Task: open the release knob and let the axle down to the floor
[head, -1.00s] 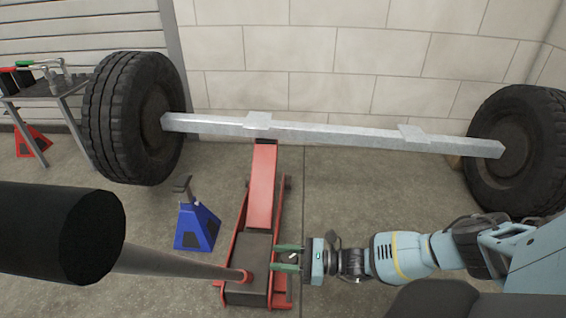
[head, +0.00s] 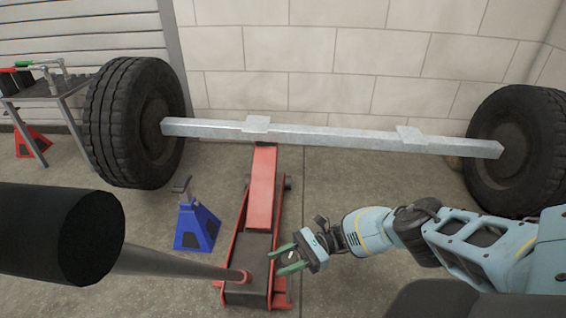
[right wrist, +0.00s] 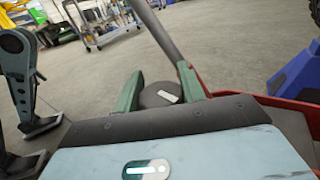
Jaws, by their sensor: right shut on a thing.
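The pale metal axle (head: 330,137) spans between the left tyre (head: 125,120) and the right tyre (head: 515,140). The red floor jack (head: 262,190) stands under it, its lifting arm reaching up to the beam left of the middle. I cannot tell whether the tyres touch the floor. My right gripper (head: 280,260) is at the jack's right rear side, its green fingers shut on the dark round release knob (right wrist: 160,94), which has a pale mark and shows between the fingers in the right wrist view. My left gripper is not in view.
The jack's long handle (head: 175,263) with a thick black grip (head: 60,232) slants in from the left. A blue jack stand (head: 196,225) stands left of the jack. Floor right of the jack is clear.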

